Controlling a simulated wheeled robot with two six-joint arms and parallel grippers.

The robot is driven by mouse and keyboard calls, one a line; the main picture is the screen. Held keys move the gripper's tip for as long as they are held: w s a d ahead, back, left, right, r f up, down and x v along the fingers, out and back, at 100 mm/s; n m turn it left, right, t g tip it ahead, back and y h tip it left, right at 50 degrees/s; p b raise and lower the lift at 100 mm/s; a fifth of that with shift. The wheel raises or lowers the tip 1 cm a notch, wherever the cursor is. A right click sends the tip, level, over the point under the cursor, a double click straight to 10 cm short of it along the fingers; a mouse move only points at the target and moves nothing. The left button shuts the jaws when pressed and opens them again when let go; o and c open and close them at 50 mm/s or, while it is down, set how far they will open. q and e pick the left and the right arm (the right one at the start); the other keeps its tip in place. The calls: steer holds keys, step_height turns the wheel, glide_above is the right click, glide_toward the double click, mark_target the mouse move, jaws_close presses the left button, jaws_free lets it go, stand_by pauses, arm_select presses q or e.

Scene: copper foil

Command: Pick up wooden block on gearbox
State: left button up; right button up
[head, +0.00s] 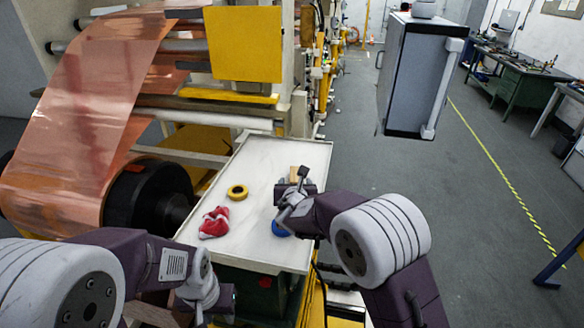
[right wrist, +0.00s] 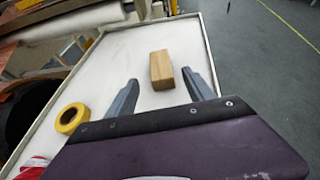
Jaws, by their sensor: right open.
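The wooden block (right wrist: 162,70) lies on the white tray-like top (right wrist: 185,32) of the gearbox, seen in the right wrist view. In the head view the block (head: 298,171) shows just beyond my right gripper (head: 285,196), which partly hides it. In the right wrist view my right gripper (right wrist: 159,92) is open, its two fingers apart. The block stands beyond the fingertips, roughly in line with the gap and untouched. My left gripper (head: 203,308) is low in the head view, in front of the top's near edge; its fingers are not clear.
A yellow tape roll (head: 237,191) and a red-and-white cloth (head: 214,222) lie left of the block. A blue object (head: 280,229) is partly hidden under my right arm. The top has a raised rim. The copper foil machine (head: 108,110) stands at the left.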

mark_target(296, 177)
steer(key=shift+w+a, duration=0.1)
steer(key=shift+w, duration=0.15)
steer(key=shift+r, duration=0.1)
steer(key=shift+w+d+r+p, duration=0.1)
steer(key=shift+w+d+p, duration=0.15)
steer(key=shift+p, duration=0.85)
steer(key=shift+w+f, duration=0.2)
steer(key=shift+w, duration=0.1)
steer(key=shift+x, duration=0.9)
steer(key=p+x, duration=0.3)
steer(key=p, duration=0.1)
steer(key=shift+w+a, duration=0.1)
steer(key=shift+w, duration=0.05)
steer(key=shift+w+f+p, duration=0.35)
steer(key=shift+w+p, duration=0.05)
steer(key=shift+w, duration=0.1)
steer(key=shift+w+f, duration=0.15)
steer(key=c, duration=0.7)
jaws_close()
steer(key=shift+r+b, duration=0.35)
steer(key=shift+r, duration=0.05)
arm_select(q)
step_height(296, 177, up, 6)
steer(key=shift+s+r, duration=0.15)
steer(key=shift+s, duration=0.2)
arm_select(e)
step_height(296, 177, up, 9)
steer(key=shift+r, duration=0.15)
